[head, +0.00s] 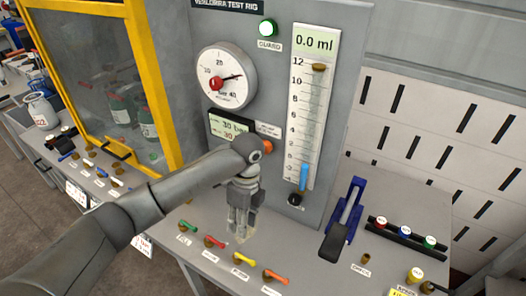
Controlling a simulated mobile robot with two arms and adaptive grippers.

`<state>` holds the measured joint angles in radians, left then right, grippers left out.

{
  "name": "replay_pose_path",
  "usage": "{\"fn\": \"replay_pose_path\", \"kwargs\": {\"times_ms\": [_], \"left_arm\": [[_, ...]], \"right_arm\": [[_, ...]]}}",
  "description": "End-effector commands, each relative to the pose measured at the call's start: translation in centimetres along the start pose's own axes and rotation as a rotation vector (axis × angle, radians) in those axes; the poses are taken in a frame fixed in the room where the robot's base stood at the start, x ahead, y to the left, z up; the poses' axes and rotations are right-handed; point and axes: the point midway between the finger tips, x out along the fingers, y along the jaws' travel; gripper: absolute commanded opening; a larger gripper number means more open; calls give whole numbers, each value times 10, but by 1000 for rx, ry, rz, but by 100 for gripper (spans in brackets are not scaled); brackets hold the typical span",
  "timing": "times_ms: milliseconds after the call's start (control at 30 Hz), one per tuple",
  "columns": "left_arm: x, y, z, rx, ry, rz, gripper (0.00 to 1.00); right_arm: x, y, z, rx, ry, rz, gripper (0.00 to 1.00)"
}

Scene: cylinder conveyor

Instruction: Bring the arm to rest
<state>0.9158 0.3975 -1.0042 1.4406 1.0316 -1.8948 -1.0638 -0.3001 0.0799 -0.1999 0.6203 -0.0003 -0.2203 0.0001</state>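My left arm comes in from the lower left, with its wrist bent down in front of the test rig panel (270,190). My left gripper (241,228) points down above the bench, behind the row of coloured valve levers. Nothing is clearly seen in it, and its fingers are too close together in this view to tell whether they are open or shut. My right gripper is not in view.
A round gauge (226,77) and a scale reading 0.0 ml (314,42) are on the panel. A green lever (186,226), red lever (214,242), yellow lever (240,273) and blue pump (346,211) stand nearby. A yellow-framed guard (158,100) is at left.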

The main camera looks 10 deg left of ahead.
Motion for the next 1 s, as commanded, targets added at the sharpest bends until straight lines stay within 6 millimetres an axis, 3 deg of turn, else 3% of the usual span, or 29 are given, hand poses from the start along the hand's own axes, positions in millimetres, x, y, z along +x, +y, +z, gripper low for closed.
{"fn": "replay_pose_path", "kwargs": {"times_ms": [233,500,700,867,1000], "left_arm": [[14,5,-15,-19,22,-14,33],[59,32,-78,-205,158,-117,33],[78,57,-106,-443,277,-194,33],[87,81,-111,-677,359,-242,33],[93,106,-102,-910,411,-279,33]], "right_arm": [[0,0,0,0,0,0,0],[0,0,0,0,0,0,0],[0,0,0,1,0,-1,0],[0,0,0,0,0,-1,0],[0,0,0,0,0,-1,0]]}}
